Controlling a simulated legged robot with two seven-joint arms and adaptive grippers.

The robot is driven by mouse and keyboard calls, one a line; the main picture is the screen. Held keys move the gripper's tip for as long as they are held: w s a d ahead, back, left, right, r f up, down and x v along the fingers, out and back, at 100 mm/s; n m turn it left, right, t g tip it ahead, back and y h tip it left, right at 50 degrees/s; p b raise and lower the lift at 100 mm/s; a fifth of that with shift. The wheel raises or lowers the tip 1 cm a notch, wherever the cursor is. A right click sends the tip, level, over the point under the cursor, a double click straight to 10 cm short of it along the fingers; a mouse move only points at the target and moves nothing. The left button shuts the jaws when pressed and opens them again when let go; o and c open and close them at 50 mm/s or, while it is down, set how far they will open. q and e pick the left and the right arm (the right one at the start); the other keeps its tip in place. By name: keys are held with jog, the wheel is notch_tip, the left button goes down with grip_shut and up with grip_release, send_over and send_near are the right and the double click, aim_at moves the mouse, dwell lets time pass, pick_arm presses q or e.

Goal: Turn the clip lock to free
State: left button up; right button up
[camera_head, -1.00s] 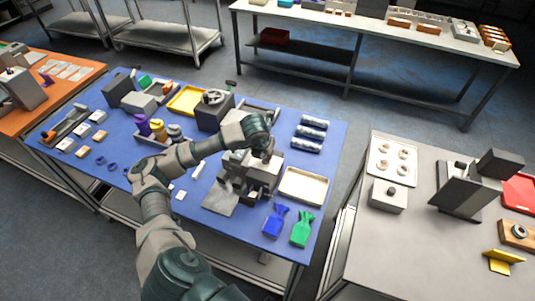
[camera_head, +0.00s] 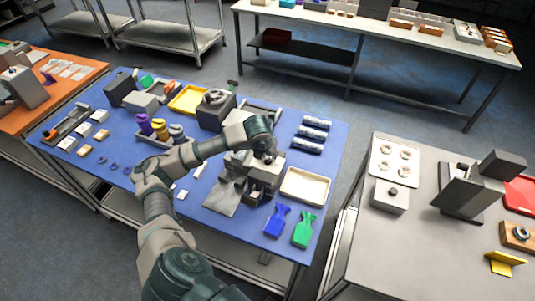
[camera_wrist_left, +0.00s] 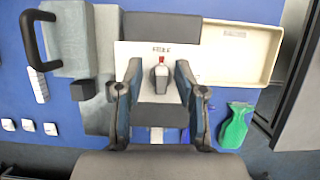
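The clip lock is a small dark lever with a red tip (camera_wrist_left: 160,72) on a pale plate (camera_wrist_left: 128,52) in the left wrist view. Small lettering on the plate above it looks like "FREE", and the red tip points up toward it. My left gripper (camera_wrist_left: 160,78) is open, with one finger on each side of the lever and gaps between. In the head view my left gripper (camera_head: 268,157) is over the grey fixture (camera_head: 262,181) on the blue table and hides the lever. My right gripper is not in view.
A cream tray (camera_head: 305,186) sits right of the fixture. A blue bottle-shaped piece (camera_head: 277,220) and a green one (camera_head: 304,229) lie in front. Dark cylinders (camera_head: 312,134) lie behind. A block with a black handle (camera_wrist_left: 62,38) stands left in the wrist view.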

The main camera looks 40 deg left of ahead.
pick_arm(q)
jog(key=shift+r, duration=0.1)
jog(key=shift+r, duration=0.35)
jog(key=v, duration=1.1)
jog(key=shift+s+f, duration=0.15)
jog(key=shift+s, duration=0.05)
